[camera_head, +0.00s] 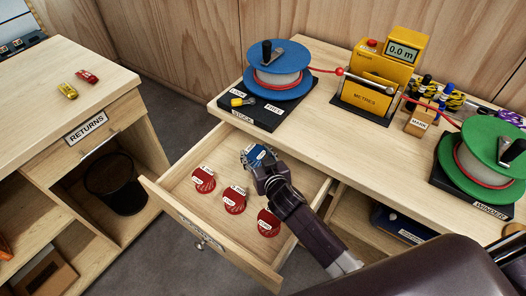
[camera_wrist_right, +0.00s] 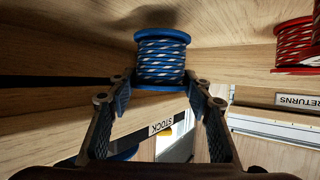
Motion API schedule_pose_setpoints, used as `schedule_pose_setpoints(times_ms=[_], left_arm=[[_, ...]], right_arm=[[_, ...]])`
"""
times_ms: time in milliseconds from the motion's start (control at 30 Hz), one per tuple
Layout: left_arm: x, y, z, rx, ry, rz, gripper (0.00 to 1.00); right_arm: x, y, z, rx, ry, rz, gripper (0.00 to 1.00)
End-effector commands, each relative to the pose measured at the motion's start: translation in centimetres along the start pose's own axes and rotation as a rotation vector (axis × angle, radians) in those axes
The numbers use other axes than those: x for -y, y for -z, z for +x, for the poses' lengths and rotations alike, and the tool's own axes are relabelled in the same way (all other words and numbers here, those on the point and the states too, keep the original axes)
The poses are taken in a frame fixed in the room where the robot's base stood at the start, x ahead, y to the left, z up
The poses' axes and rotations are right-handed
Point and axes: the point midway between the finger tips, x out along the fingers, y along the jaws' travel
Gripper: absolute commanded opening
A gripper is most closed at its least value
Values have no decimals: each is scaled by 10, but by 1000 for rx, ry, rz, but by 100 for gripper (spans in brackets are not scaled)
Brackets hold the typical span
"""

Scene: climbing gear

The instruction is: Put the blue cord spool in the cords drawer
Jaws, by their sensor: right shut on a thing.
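The blue cord spool (camera_head: 258,156) is in my right gripper (camera_head: 262,168), over the back end of the open drawer (camera_head: 180,172). In the right wrist view the spool (camera_wrist_right: 160,62), wound with blue and white cord, sits between the fingertips (camera_wrist_right: 158,84). I cannot tell whether it touches the drawer floor. The drawer holds three red spools: one at left (camera_head: 203,180), one in the middle (camera_head: 234,200), one at right (camera_head: 268,223). The label on the drawer front (camera_head: 198,234) is too small to read. My left gripper is not in view.
The bench carries a winder with a blue reel (camera_head: 278,68), a yellow metre counter (camera_head: 374,78) and a winder with a green reel (camera_head: 488,160). At left is the returns counter (camera_head: 60,110) with a bin (camera_head: 115,185) below. The drawer's front left part is clear.

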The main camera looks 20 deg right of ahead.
Motion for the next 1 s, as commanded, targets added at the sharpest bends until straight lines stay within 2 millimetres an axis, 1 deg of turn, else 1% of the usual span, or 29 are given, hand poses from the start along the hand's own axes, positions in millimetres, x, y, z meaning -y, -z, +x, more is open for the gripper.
schedule_pose_setpoints(times_ms=[167, 267, 400, 667, 700, 833, 1000], left_arm=[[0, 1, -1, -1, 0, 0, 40], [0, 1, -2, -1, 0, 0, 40], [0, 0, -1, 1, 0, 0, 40], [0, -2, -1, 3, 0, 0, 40], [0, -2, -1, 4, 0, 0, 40], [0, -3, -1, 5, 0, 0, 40], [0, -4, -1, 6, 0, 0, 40]], right_arm=[[-11, -3, 10, -1, 0, -2, 20], [-23, -6, 20, -1, -1, -1, 20], [-31, -15, 31, 0, 0, -1, 20], [-32, -18, 33, 0, 1, 1, 20], [-32, -18, 33, 1, 1, 1, 49], [-32, -18, 33, 1, 1, 1, 63], [-32, -18, 33, 1, 1, 1, 63]])
